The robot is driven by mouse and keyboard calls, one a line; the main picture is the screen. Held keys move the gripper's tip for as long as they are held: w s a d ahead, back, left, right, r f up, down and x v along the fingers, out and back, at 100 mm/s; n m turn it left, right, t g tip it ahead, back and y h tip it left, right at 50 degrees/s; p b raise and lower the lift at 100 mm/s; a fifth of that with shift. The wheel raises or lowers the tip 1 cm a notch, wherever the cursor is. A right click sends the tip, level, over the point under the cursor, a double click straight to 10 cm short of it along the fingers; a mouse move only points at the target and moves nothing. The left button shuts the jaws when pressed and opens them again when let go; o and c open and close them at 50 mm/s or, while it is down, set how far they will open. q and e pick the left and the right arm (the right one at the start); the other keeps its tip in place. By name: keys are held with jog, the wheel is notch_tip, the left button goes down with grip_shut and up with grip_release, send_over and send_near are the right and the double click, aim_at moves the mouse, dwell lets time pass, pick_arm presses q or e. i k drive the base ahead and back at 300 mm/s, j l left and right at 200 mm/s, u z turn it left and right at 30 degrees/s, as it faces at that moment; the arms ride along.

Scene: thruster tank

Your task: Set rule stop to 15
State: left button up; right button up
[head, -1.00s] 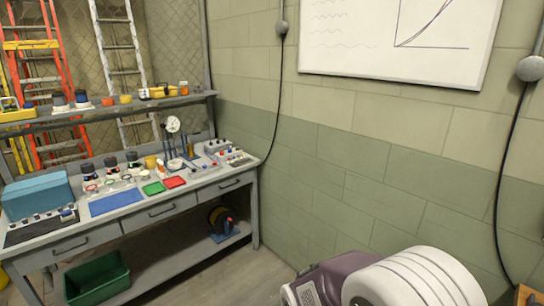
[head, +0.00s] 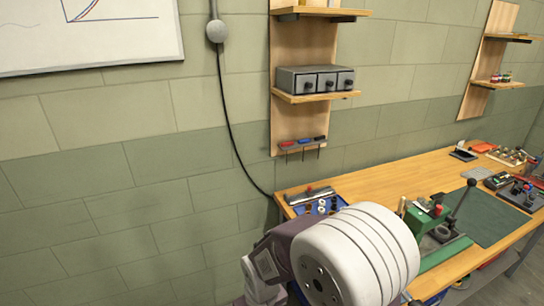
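I cannot make out a rule or its stop for certain in the head view. A wooden-topped workbench (head: 385,185) stands at the right. A green device with an upright black-knobbed lever (head: 462,195) sits on its front part. A grey bar-like item (head: 308,195) lies at the bench's left end, too small to identify. Neither of my grippers is in view. A white, ribbed arm part of mine fills the bottom middle and hides part of the bench's left front.
A dark green mat (head: 490,218) lies on the bench, with small tools and trays at the far right. A grey drawer unit (head: 316,79) sits on a wall shelf. A screwdriver rack (head: 302,143) hangs below it. A black cable (head: 230,125) runs down the wall.

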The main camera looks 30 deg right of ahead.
aim_at(308, 192)
jog(key=i+j+z, duration=0.1)
jog(key=i+z, duration=0.3)
jog(key=i+j+z, duration=0.15)
jog(key=z, duration=0.3)
jog(key=i+j+z, duration=0.25)
jog(key=z, duration=0.15)
jog(key=i+j+z, duration=0.15)
jog(key=j+z, duration=0.3)
jog(key=i+j+z, duration=0.1)
jog(key=j+z, duration=0.3)
jog(key=i+j+z, duration=0.1)
jog(key=i+j, duration=0.35)
jog(key=i, duration=0.15)
